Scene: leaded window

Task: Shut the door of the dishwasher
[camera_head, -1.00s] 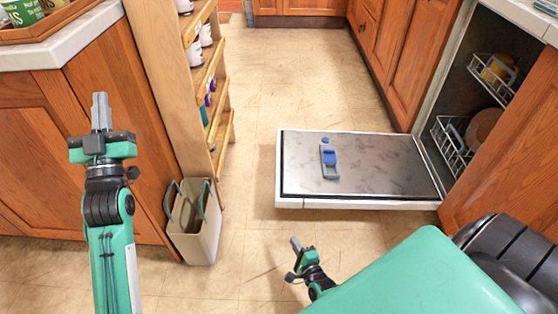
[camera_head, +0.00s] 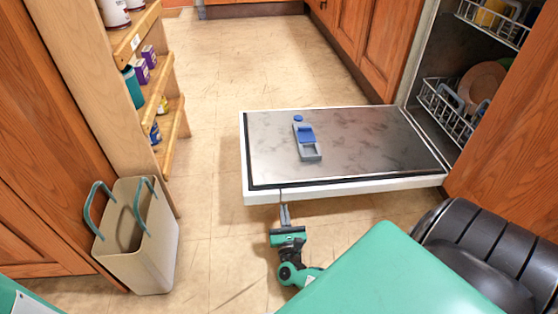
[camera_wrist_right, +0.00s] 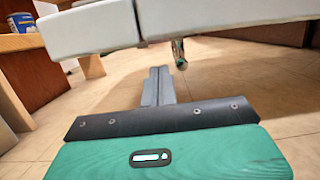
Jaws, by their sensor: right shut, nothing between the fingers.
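The dishwasher door (camera_head: 375,145) is folded down, lying open and level above the floor in the head view, with its steel inner face up and a white rim. The dishwasher (camera_head: 428,72) stands open at the right. My right gripper (camera_head: 285,212) is shut and empty, by the door's near edge toward its outer left corner. In the right wrist view the shut fingers (camera_wrist_right: 159,85) point toward the underside of the white door edge (camera_wrist_right: 85,28); I cannot tell whether they touch it. My left gripper is out of view.
A detergent compartment (camera_head: 306,138) with a blue part is set in the door face. Racks with dishes (camera_head: 455,110) sit inside the dishwasher. A beige bin (camera_head: 140,240) and a wooden shelf (camera_head: 150,90) stand at left. The floor between is clear.

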